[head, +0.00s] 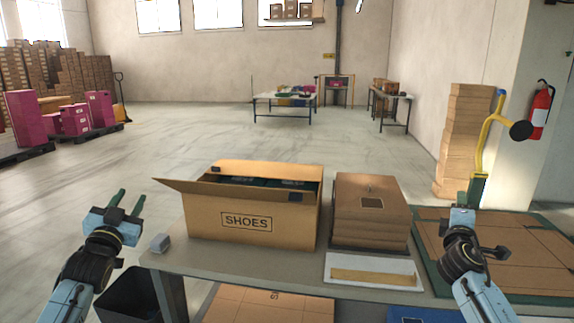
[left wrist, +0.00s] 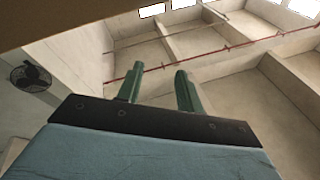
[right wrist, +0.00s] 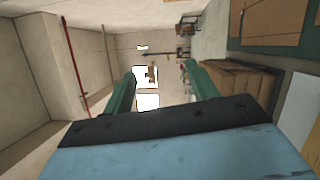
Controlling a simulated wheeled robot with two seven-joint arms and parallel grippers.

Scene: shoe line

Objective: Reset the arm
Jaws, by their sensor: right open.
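My left gripper (head: 130,195) is at the left of the head view, left of the table and the shoe box. Its green fingers are apart with nothing between them; they also show in the left wrist view (left wrist: 159,70). My right gripper (head: 478,186) is at the right, above the green mat. In the right wrist view (right wrist: 160,70) its fingers are wide apart and empty. In the head view its fingers overlap, so their gap is hidden there. Both grippers point upward and away, clear of the objects.
A cardboard box marked SHOES (head: 203,217), flaps open with dark contents, stands on the grey table (head: 232,262). Beside it are stacked brown boxes (head: 371,210) and a white tray (head: 400,268). Flat cardboard lies on a green mat (head: 424,262). A dark bin (head: 125,297) stands below left.

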